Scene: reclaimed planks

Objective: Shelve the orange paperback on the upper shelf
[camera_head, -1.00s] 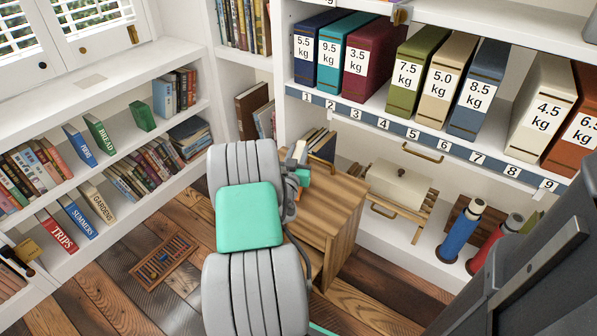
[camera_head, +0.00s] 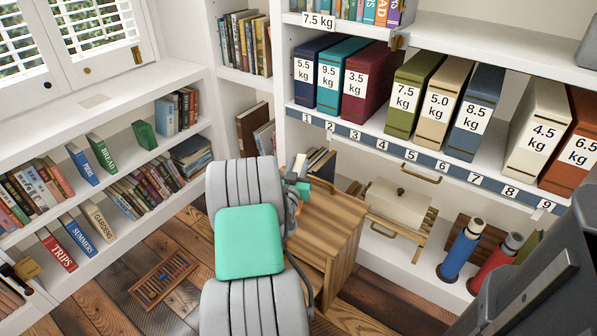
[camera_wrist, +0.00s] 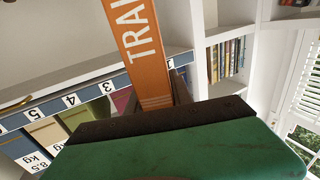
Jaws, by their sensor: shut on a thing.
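The orange paperback (camera_wrist: 146,55) rises from my gripper (camera_wrist: 170,118) in the wrist view, its spine showing white letters that begin "TRA". My gripper is shut on its lower end; the dark pad edge hides that end. The top of the book is cut off by the frame. In the head view my arm mostly hides the gripper, and the book cannot be made out clearly.
Below the upper shelf, thick weight-labelled volumes (camera_head: 371,82) stand above a numbered strip (camera_head: 398,153). A wooden cabinet (camera_head: 325,235), a cream box (camera_head: 398,203) and a blue cylinder (camera_head: 460,250) are lower down. Bookshelves (camera_head: 100,150) line the left wall.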

